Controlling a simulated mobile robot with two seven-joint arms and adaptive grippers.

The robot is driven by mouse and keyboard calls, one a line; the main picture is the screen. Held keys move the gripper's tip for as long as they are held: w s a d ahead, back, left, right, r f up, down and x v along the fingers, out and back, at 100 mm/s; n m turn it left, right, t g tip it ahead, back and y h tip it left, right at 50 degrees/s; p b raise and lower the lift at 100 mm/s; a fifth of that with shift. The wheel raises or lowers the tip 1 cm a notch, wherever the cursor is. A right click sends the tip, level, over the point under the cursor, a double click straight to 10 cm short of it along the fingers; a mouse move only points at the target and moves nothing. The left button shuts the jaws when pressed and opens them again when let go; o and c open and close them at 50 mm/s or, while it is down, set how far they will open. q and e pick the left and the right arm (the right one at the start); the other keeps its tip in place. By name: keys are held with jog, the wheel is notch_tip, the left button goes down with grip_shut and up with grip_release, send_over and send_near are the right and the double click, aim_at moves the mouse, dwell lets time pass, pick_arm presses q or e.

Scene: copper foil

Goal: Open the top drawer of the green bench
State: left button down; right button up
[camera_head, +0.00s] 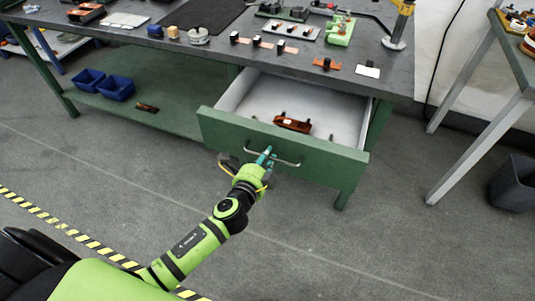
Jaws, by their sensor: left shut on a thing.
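The green bench (150,60) has a dark top and its top drawer (226,129) stands pulled out towards me. The drawer's white inside shows, with an orange-brown item (292,124) lying in it. A curved metal handle (285,162) is on the drawer's green front. My left gripper (264,157) is at the left part of this handle and is shut on it. The fingertips are small in the picture, and part of the handle is hidden behind them. My right gripper does not show.
Several small parts, a green device (340,30) and a yellow-topped stand (397,30) are on the bench top. Two blue bins (115,88) sit on the lower shelf. A grey table (510,55) and a dark bin (513,184) are at right. The floor before the drawer is clear.

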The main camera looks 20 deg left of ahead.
pick_arm(q)
jog(key=shift+s, duration=0.25)
jog(key=c, duration=1.4)
grip_release()
jog(key=shift+c, duration=0.2)
jog(key=v, duration=1.2)
